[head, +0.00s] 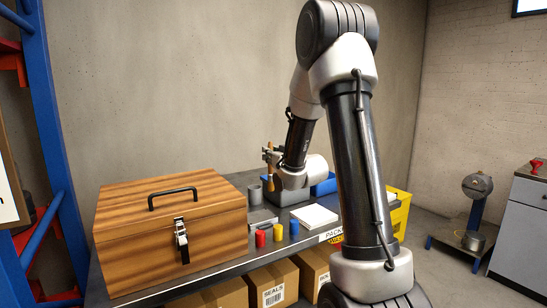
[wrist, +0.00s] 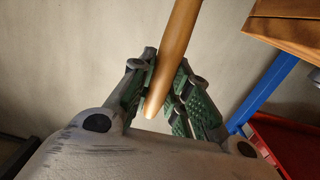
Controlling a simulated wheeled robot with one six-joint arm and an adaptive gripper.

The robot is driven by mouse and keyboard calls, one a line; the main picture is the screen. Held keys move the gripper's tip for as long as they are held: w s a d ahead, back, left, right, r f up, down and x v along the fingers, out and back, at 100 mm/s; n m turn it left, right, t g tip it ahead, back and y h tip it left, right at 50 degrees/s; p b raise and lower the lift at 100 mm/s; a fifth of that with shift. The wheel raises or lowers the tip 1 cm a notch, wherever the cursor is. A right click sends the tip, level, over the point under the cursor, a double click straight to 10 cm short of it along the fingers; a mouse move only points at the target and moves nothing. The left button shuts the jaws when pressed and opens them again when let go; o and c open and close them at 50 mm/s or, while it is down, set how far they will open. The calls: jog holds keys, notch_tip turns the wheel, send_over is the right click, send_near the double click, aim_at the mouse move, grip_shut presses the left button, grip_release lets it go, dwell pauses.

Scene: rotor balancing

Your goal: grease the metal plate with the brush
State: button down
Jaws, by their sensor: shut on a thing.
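My gripper (head: 270,156) is above the far part of the bench, shut on the brush (head: 270,183). In the wrist view the brush's tan wooden handle (wrist: 173,60) runs between the green-padded fingers of my gripper (wrist: 163,82), tilted in the picture. The brush's bristles cannot be made out. A flat grey piece, which looks like the metal plate (head: 263,217), lies on the bench right of the wooden box, nearer than the brush and apart from it. A grey cylindrical pot (head: 254,194) stands just left of the brush.
A large wooden box (head: 170,230) with a black handle fills the bench's left. Blue bins (head: 326,186) stand behind; a yellow container (head: 398,207) is at the right.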

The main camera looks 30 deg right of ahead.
aim_at(271, 173)
jog(key=shift+f, duration=2.45)
